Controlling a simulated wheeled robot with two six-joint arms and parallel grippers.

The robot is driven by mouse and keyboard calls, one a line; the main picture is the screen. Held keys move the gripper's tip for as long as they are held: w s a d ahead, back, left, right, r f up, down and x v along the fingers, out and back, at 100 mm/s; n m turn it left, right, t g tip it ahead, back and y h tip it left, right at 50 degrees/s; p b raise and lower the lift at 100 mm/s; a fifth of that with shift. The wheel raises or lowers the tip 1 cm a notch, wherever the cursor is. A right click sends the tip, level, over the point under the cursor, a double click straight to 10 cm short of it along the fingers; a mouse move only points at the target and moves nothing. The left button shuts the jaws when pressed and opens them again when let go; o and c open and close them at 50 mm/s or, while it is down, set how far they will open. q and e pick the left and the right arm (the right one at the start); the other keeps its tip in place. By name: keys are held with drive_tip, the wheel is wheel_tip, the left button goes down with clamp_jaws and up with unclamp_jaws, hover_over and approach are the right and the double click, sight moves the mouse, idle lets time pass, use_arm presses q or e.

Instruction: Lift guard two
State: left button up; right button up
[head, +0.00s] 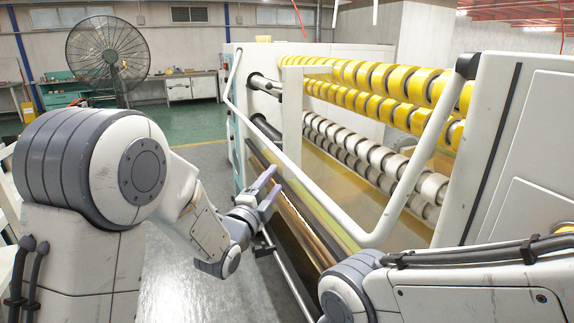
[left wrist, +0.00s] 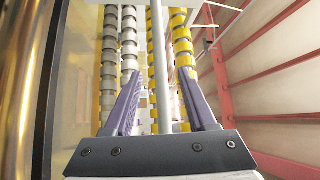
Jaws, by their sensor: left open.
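A white tubular guard bar (head: 414,167) frames the front of the tape machine in the head view. One long rail runs low across the front, with bent ends rising left and right. My left gripper (head: 276,178) is open and empty, its purple-grey fingers pointing toward the low rail, close to it. In the left wrist view a white bar (left wrist: 159,60) runs upright between the two open fingers, beyond their tips; I cannot tell whether they touch it. My right arm shows at the lower right, but its gripper is out of frame.
Rows of yellow tape rolls (head: 405,84) and paler rolls (head: 375,157) sit behind the guard. A white machine cabinet (head: 515,150) stands at the right. A large black fan (head: 107,55) stands at the back left. The floor left of the machine is clear.

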sight(288, 164)
use_arm(q)
drive_tip(key=p+x, duration=0.2)
drive_tip(key=x, duration=0.7)
drive_tip(key=shift+w+d, duration=0.1)
drive_tip(key=shift+w, duration=0.1)
clamp_jaws()
drive_tip(key=shift+f, duration=0.1)
idle(1.0)
